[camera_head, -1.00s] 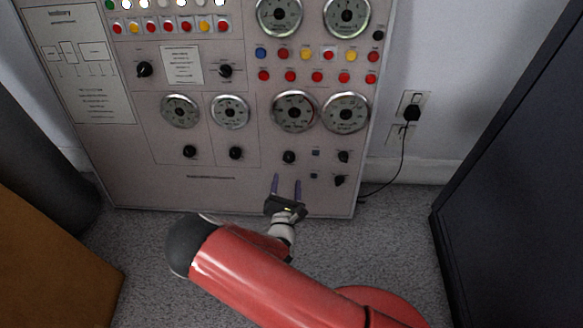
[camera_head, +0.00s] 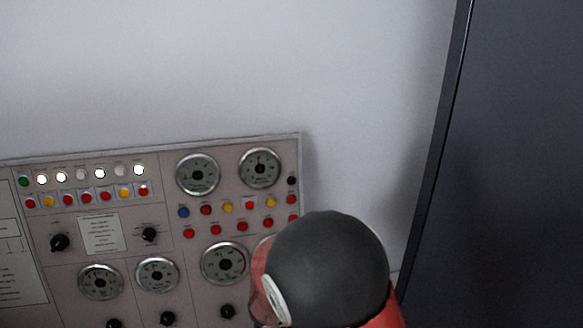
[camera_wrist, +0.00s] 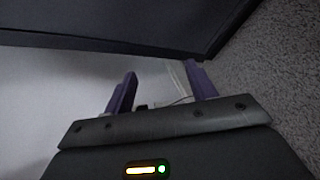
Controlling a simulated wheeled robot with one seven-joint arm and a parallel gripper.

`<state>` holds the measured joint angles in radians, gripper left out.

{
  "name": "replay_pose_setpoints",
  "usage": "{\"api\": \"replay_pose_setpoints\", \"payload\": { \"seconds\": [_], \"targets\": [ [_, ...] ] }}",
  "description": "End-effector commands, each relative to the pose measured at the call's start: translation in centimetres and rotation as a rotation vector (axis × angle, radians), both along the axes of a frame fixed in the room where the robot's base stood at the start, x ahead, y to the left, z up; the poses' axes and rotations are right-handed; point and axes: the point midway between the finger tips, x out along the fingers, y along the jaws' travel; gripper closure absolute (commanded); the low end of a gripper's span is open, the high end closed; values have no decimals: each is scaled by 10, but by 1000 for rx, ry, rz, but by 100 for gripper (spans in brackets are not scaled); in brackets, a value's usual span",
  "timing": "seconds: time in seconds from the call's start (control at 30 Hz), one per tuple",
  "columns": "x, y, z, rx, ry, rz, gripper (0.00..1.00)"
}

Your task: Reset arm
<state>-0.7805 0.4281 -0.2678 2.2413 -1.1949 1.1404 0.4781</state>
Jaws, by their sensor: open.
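My gripper (camera_wrist: 161,92) shows in the wrist view, its two purple fingers apart with nothing held between them. Beyond the fingers are a pale wall, a dark cabinet edge and grey carpet. In the head view my red arm with its dark rounded joint covers the lower right of the control panel, and the gripper itself is not visible there. The control panel (camera_head: 110,222) stands at lower left in the head view, with dials, lit buttons and black knobs.
A tall dark cabinet (camera_head: 500,170) stands at the right of the head view and spans the top of the wrist view (camera_wrist: 120,22). The white wall (camera_head: 220,70) above the panel is bare. Grey carpet (camera_wrist: 270,70) shows at right in the wrist view.

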Motion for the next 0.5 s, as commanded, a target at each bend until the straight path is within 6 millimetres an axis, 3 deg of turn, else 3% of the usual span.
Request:
{"api": "replay_pose_setpoints", "payload": {
  "seconds": [0.03, 0.2, 0.5],
  "targets": [
    [-13, -16, 13, 88, -6, -79, 44],
    [-59, -46, 42, 380, -24, -301, 44],
    [-133, -55, 95, 902, -176, -534, 44]
  ]
}}
